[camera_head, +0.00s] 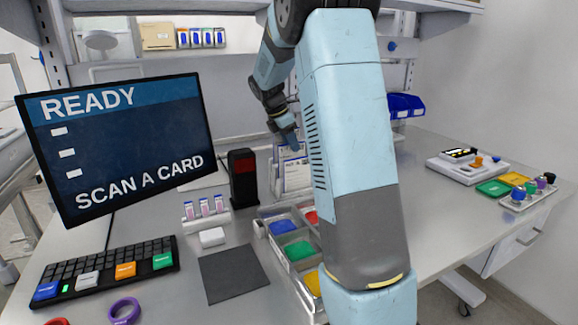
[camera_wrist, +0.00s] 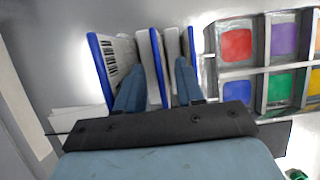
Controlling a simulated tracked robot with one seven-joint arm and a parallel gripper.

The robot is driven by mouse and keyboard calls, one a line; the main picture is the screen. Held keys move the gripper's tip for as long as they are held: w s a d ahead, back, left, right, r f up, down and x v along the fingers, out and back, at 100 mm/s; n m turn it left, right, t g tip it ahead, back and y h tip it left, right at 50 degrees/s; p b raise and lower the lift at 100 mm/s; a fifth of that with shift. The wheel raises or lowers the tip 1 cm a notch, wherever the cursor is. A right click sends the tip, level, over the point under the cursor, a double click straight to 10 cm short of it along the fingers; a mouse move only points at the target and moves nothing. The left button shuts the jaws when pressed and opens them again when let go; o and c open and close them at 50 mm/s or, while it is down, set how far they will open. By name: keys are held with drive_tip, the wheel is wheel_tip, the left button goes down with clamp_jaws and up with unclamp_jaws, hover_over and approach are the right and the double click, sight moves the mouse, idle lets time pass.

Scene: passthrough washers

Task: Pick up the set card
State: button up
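Several white cards with blue edges stand upright in a rack (camera_head: 293,178) behind my arm in the head view. Text on the front card (camera_head: 295,160) is too small to read, so I cannot tell which is the set card. In the wrist view, a left card (camera_wrist: 122,62) bears a barcode, and a middle card (camera_wrist: 148,68) stands between my fingers. My gripper (camera_wrist: 158,85) is open, its two fingers apart at the cards' near ends. It also shows in the head view (camera_head: 290,138), pointing down at the rack. Contact with the middle card is not clear.
A dark card reader (camera_head: 243,178) stands just left of the rack. A monitor (camera_head: 120,145) reads "READY, SCAN A CARD". A tray of coloured compartments (camera_head: 279,227) lies in front. A keyboard (camera_head: 105,270) and a dark mat (camera_head: 233,274) lie at left. The right bench is partly clear.

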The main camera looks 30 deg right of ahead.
drive_tip(key=shift+d+f, duration=0.25)
drive_tip(key=shift+f, duration=0.3)
drive_tip(key=shift+c, duration=0.4)
clamp_jaws()
